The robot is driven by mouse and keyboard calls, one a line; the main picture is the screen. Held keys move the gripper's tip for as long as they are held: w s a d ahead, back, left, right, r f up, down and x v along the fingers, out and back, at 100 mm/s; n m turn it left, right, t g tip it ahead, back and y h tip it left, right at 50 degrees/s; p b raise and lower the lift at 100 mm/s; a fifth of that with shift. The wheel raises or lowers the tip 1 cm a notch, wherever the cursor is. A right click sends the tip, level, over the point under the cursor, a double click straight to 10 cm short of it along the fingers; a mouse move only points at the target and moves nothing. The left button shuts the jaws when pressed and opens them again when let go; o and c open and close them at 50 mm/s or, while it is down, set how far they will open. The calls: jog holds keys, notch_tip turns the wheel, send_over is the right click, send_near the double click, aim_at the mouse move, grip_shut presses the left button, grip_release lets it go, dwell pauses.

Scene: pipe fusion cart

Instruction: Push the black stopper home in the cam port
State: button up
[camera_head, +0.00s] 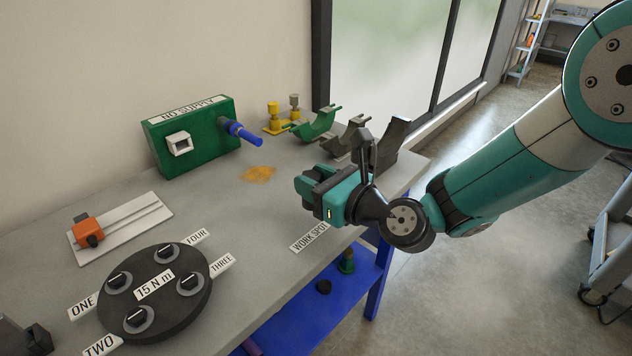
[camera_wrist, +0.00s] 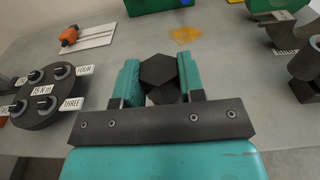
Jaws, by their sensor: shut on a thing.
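The green NO SUPPLY box (camera_head: 195,136) stands at the back of the bench, apart from my gripper. It has a white square-framed opening (camera_head: 179,143) in front and a blue plug (camera_head: 243,133) in its right side. I cannot tell for sure which opening is the cam port.
A black round plate (camera_head: 158,313) with several knobs lies front left. An orange block (camera_head: 90,231) sits on a white rail plate (camera_head: 148,213). Green and grey cradles (camera_head: 318,126) stand behind my gripper. A yellow stain (camera_head: 258,174) marks the clear bench middle.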

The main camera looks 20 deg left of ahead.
jog(key=shift+f+b, duration=3.5)
jog(key=shift+f, duration=0.15)
jog(key=o, duration=1)
